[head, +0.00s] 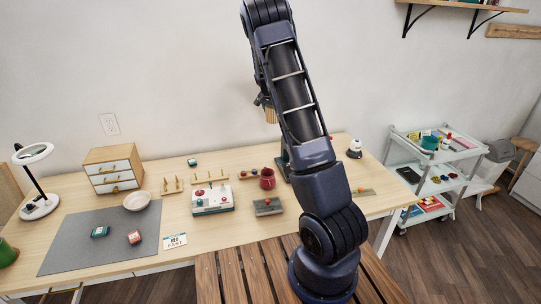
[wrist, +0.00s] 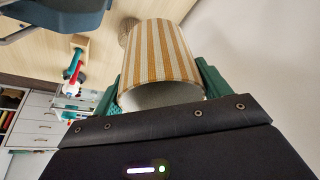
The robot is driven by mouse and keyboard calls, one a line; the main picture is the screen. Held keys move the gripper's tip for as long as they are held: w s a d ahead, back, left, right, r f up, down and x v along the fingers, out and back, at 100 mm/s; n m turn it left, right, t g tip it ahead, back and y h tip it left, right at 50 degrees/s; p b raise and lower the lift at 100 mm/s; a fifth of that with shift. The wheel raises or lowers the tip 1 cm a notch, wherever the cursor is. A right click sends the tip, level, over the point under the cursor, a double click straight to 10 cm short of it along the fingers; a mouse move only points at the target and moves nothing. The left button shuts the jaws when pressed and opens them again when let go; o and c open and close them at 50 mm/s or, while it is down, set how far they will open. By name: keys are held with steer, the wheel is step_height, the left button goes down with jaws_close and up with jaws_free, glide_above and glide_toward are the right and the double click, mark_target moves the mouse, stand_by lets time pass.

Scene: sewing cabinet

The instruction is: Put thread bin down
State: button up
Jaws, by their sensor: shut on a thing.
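The thread bin (wrist: 160,52), an open cylinder with tan and white stripes, fills the middle of the wrist view. I take this striped cylinder to be the thread bin. My gripper (wrist: 160,85) is shut on it, with a green finger on each side. Its near opening faces the wrist camera, and its contents cannot be made out. In the head view the bin (head: 270,115) shows as a small tan shape beside my arm, above the table's back part. My gripper (head: 262,100) is mostly hidden behind my arm there.
A white cart (head: 430,162) stands at the right. The wall is close behind.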

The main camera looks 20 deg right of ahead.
steer(key=shift+w+a, duration=0.15)
steer(key=shift+a, duration=0.4)
steer(key=shift+a+f, duration=0.15)
steer(key=shift+f, duration=0.2)
step_height(320, 180, down, 19)
steer(key=shift+f, duration=0.15)
steer(key=shift+f, duration=0.15)
steer(key=o, duration=1)
